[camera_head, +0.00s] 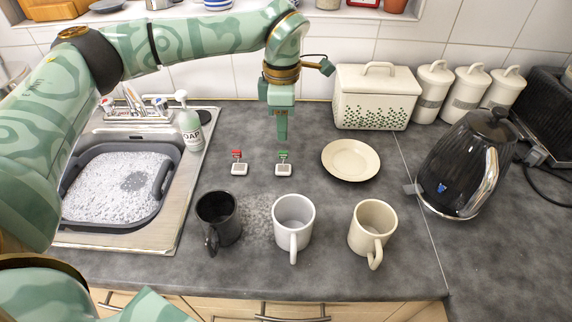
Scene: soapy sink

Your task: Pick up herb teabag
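A teabag with a green tag (284,155), which I take to be the herb teabag, lies on the grey worktop behind the white mug; its pale bag (283,170) is at the near end. A similar teabag with a red tag (237,155) lies to its left. My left gripper (281,138) points straight down just behind and above the green tag, apart from it as far as I can see. It is seen edge-on, so its finger gap does not show. My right gripper is out of view.
Black (228,220), white (293,222) and cream (370,228) mugs stand in front. A cream plate (350,160) lies right of the teabags. A kettle (467,165), bread bin (374,97), soap bottle (190,125) and sink with a foamy basin (167,190) surround them.

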